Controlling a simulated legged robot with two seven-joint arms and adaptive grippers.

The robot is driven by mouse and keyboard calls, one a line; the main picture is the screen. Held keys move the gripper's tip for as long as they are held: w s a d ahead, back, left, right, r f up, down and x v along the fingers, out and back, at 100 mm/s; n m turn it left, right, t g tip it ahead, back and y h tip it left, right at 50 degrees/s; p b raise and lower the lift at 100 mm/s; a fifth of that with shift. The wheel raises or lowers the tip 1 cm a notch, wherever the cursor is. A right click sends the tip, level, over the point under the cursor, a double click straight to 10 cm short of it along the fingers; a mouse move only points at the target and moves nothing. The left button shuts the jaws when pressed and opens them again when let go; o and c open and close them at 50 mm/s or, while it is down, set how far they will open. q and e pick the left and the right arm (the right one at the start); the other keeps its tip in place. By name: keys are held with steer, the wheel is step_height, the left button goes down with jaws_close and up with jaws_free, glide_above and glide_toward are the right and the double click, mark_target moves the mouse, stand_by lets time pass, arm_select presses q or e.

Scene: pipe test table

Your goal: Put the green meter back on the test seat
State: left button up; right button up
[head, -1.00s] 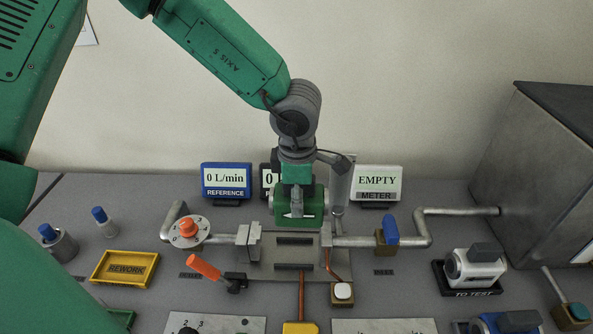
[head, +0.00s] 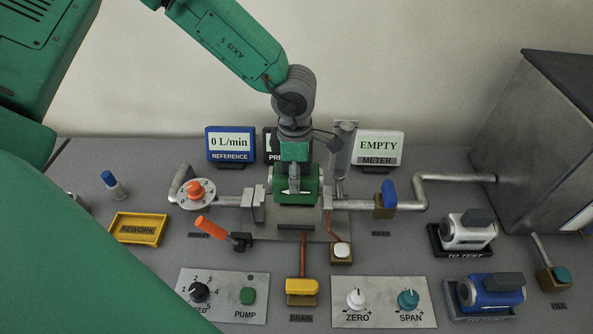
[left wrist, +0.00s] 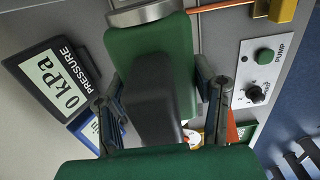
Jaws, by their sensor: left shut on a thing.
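The green meter (head: 312,187) is held in my left gripper (head: 294,188), over the test seat (head: 335,228) in the head view. It lies level between the left pipe clamp (head: 258,204) and the right pipe clamp (head: 327,200). Its lower edge covers the seat's back slot; the front slot shows. I cannot tell whether the meter touches the seat. In the left wrist view the meter's green body (left wrist: 178,55) and dark grey head (left wrist: 155,95) sit between the two fingers of the left gripper (left wrist: 165,95). My right gripper is not in view.
An orange-handled lever (head: 213,228) stands front left of the seat. A drain valve (head: 302,287) and two control panels (head: 245,303) are in front. A white meter (head: 468,232) and a blue meter (head: 490,291) sit at right. Displays (head: 377,147) stand behind.

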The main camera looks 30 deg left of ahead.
arm_select(q)
steer(key=shift+f+b, duration=1.2)
steer(key=shift+f, duration=1.5)
steer(key=shift+f+b, duration=0.45)
steer(key=shift+f, duration=1.15)
steer(key=shift+w+f, duration=0.1)
steer(key=shift+f, duration=0.2)
steer(key=o, duration=1.8)
steer(key=shift+c, duration=0.2)
steer(key=shift+r, duration=0.35)
step_height(320, 180, up, 11)
steer(key=shift+r, duration=0.1)
